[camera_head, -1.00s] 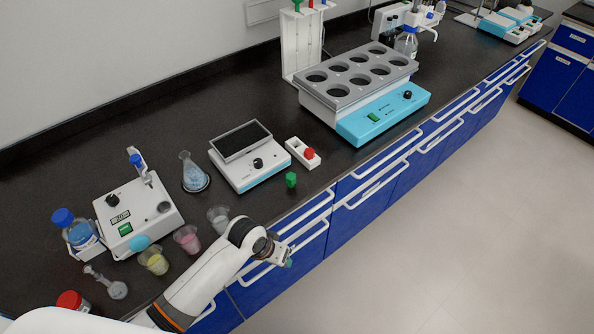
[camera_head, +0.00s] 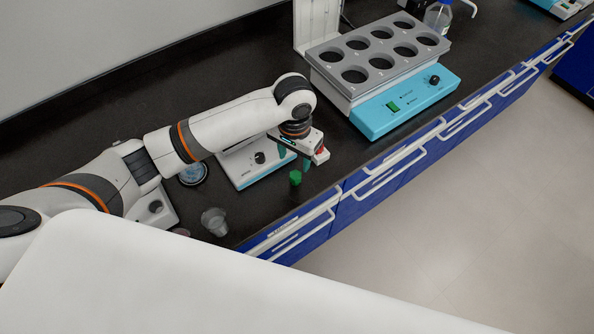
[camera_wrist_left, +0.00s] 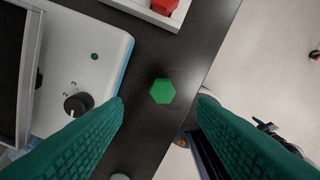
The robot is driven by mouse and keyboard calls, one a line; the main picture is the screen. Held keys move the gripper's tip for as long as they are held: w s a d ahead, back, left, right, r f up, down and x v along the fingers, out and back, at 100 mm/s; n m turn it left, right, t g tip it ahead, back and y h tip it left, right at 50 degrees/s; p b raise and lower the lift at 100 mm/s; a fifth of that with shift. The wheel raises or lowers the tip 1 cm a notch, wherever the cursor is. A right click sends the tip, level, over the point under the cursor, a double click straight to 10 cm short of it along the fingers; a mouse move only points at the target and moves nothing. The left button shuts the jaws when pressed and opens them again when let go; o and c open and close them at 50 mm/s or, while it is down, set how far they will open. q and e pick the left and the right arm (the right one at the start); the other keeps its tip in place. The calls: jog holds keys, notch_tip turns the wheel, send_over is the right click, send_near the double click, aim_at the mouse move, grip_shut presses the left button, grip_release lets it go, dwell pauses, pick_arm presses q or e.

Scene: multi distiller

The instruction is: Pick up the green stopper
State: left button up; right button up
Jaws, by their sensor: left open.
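The green stopper (camera_head: 295,178) stands on the black bench near its front edge. In the left wrist view the green stopper (camera_wrist_left: 162,91) shows its hexagonal top, lying in the gap ahead of my fingers. My left gripper (camera_head: 294,160) is above the stopper and points down. Its green fingers are apart, and the gap between the fingertips (camera_wrist_left: 161,98) is empty at their height. The fingers do not appear to touch the stopper. My right gripper is not in view.
A white device with a knob (camera_wrist_left: 78,104) stands close left of the stopper. A white holder with a red stopper (camera_wrist_left: 165,5) is just beyond it. A clear beaker (camera_head: 214,222) stands to the left, and the blue heater block (camera_head: 408,105) to the right. The bench edge is close.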

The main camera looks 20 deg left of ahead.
aim_at(295, 175)
pick_arm(q)
notch_tip(295, 175, down, 3)
jog(key=shift+f, duration=0.1)
jog(key=shift+w+f+p, duration=0.1)
jog(key=shift+f+p, duration=0.2)
jog(key=shift+p, duration=0.05)
jog(key=f, duration=0.2)
jog(key=f+p, duration=0.1)
jog(key=shift+s+d+f, duration=0.1)
jog(key=shift+s+f, duration=0.15)
jog(key=shift+f, duration=0.7)
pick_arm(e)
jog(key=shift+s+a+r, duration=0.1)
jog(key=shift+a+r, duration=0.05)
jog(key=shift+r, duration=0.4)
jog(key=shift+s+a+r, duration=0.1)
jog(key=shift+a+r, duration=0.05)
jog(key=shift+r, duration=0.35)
pick_arm(q)
jog(key=c, duration=1)
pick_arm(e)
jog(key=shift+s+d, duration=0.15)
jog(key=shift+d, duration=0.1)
